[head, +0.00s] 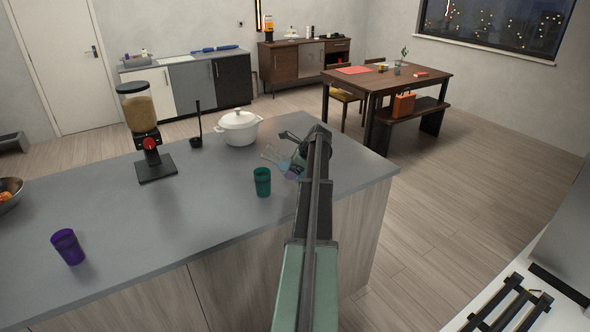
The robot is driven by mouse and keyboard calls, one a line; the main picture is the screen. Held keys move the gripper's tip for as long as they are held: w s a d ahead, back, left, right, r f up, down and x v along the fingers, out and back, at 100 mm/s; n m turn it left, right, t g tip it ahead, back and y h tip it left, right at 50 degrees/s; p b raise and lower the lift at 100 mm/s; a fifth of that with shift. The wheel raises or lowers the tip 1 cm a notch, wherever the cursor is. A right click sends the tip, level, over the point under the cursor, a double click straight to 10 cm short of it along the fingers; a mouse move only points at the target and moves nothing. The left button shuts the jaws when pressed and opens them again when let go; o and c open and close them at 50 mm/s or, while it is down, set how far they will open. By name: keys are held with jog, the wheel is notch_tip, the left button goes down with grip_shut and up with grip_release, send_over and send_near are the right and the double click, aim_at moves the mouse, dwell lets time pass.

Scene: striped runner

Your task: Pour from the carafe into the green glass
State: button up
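The green glass (262,182) stands upright on the grey counter, left of my arm. A clear vessel that looks like the carafe (283,161), with a bluish-purple tint low down, shows just behind and to the right of the glass. My arm covers its right side, and I cannot tell whether it stands on the counter or is lifted. My gripper (293,140) is at the far end of my arm, close to the carafe's upper part. The fingers are small and dark, partly hidden by the arm, so their opening and any grip on the carafe are unclear.
A purple cup (68,247) stands at the counter's front left. A dispenser (143,130), a black ladle on a stand (197,128) and a white lidded pot (238,128) stand farther back. The counter's right edge is near my arm. The counter (190,225) between both cups is clear.

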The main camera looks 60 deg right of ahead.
jog(key=shift+w+f+t+y+b, duration=0.3)
jog(key=shift+f+t+b, duration=0.4)
jog(key=shift+t+b, duration=0.25)
jog(key=shift+a+r, duration=0.1)
jog(key=shift+r+t, duration=0.25)
jog(key=r+t, duration=0.1)
jog(key=s+r+t+y, duration=0.1)
jog(key=r, duration=0.1)
jog(key=s+d+r+t+b, duration=0.1)
jog(key=t, duration=0.1)
jog(key=shift+s+r+m+y, duration=0.2)
jog(key=shift+s+m+y, duration=0.1)
jog(key=shift+m, duration=0.1)
jog(key=shift+s+d+f+t+b, duration=0.1)
jog(key=shift+t+b, duration=0.2)
jog(key=shift+b, duration=0.15)
jog(key=s+t+b, duration=0.1)
jog(key=s+d+r+t+y+b, duration=0.1)
jog(key=t+b, duration=0.1)
jog(key=shift+s+r+m, duration=0.15)
jog(key=shift+r+m, duration=0.1)
jog(key=shift+m, duration=0.05)
jog(key=shift+s+r+t, duration=0.15)
jog(key=shift+r+t, duration=0.25)
jog(key=shift+r, duration=0.1)
